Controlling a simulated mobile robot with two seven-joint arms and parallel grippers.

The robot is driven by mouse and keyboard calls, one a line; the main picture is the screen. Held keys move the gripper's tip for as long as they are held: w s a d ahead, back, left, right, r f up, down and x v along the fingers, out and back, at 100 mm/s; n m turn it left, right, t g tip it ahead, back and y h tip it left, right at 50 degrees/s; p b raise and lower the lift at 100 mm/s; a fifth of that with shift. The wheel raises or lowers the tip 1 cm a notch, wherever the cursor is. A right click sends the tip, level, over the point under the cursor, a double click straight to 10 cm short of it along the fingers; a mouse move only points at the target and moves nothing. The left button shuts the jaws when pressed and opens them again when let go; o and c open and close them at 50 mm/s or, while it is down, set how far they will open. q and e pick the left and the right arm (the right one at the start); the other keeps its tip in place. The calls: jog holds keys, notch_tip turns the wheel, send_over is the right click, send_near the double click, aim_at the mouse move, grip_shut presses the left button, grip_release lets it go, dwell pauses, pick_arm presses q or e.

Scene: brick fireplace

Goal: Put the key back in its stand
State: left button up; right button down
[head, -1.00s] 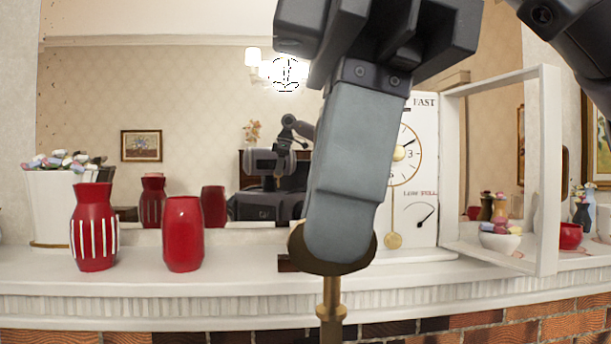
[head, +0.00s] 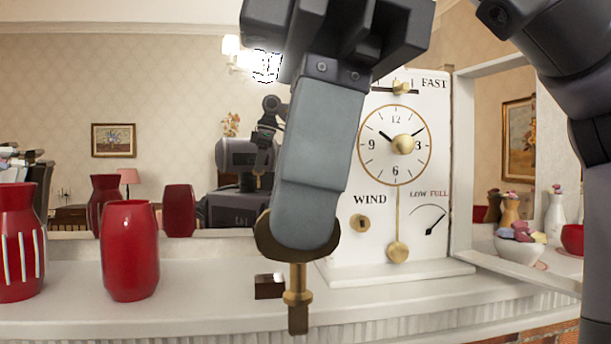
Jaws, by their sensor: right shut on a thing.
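My right gripper (head: 305,222) comes down from the top of the head view and is shut on a brass key (head: 298,283). The key's round bow shows behind the fingertip, and its shaft points straight down in front of the mantel. The stand (head: 268,286), a small dark brown block, sits on the mantel just left of the shaft in the picture. The key is out of the stand; the depth gap between them is hard to judge. My left gripper is not in view.
A white clock (head: 432,150) with a winding hole stands behind, its glazed door (head: 463,170) swung open to the right. Red vases (head: 130,255) (head: 18,240) stand at left on the mantel (head: 200,305). A bowl (head: 520,248) shows at right. A mirror backs the shelf.

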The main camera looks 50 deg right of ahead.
jog(key=w+d+f, duration=0.3)
jog(key=w+d, duration=0.5)
jog(key=w, duration=0.1)
jog(key=w+d+f, duration=0.2)
jog(key=w+d, duration=0.6)
jog(key=w, duration=0.2)
jog(key=shift+w+d+f, duration=0.2)
jog(key=shift+f, duration=0.2)
dwell(0.9)
jog(key=shift+d+x, duration=0.2)
jog(key=shift+x, duration=1.2)
dwell(1.6)
jog(key=c, duration=0.7)
grip_release()
jog(key=shift+s+f, duration=0.1)
jog(key=shift+s, duration=0.1)
jog(key=shift+c, duration=0.2)
